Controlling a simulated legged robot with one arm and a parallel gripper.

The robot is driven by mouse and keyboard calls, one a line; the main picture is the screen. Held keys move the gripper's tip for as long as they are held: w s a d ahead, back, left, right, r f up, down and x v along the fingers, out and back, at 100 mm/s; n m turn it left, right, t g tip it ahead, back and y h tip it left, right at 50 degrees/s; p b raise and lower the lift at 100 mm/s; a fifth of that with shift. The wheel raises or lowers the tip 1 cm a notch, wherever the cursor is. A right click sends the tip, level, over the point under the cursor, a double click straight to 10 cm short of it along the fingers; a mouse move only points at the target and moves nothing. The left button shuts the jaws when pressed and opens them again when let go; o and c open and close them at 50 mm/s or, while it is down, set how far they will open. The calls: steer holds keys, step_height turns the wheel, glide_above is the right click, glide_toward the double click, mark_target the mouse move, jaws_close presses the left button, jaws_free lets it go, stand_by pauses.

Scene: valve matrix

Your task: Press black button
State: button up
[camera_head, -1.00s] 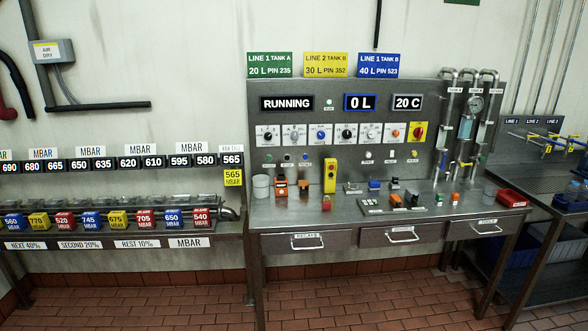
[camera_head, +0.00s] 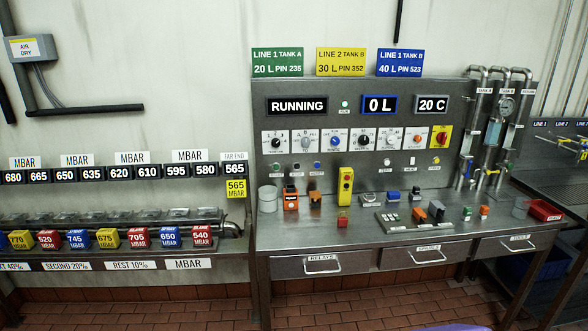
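The metal control bench (camera_head: 395,215) with its upright panel (camera_head: 345,175) stands ahead. A row of small round buttons sits low on the panel. A green one (camera_head: 276,167) is at left and a blue one (camera_head: 317,165) is to its right. Between them is a small button (camera_head: 297,166) that looks dark, but it is too small to be sure it is black. A dial with a black knob (camera_head: 364,141) is in the row above. My gripper is not in view.
A yellow pendant box (camera_head: 346,186), orange and dark relays (camera_head: 291,199), a grey cup (camera_head: 267,199) and a red bin (camera_head: 544,210) stand on the bench. Pipes (camera_head: 490,130) rise at right. Another bench with coloured MBAR blocks (camera_head: 107,238) is at left. Tiled floor is in front.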

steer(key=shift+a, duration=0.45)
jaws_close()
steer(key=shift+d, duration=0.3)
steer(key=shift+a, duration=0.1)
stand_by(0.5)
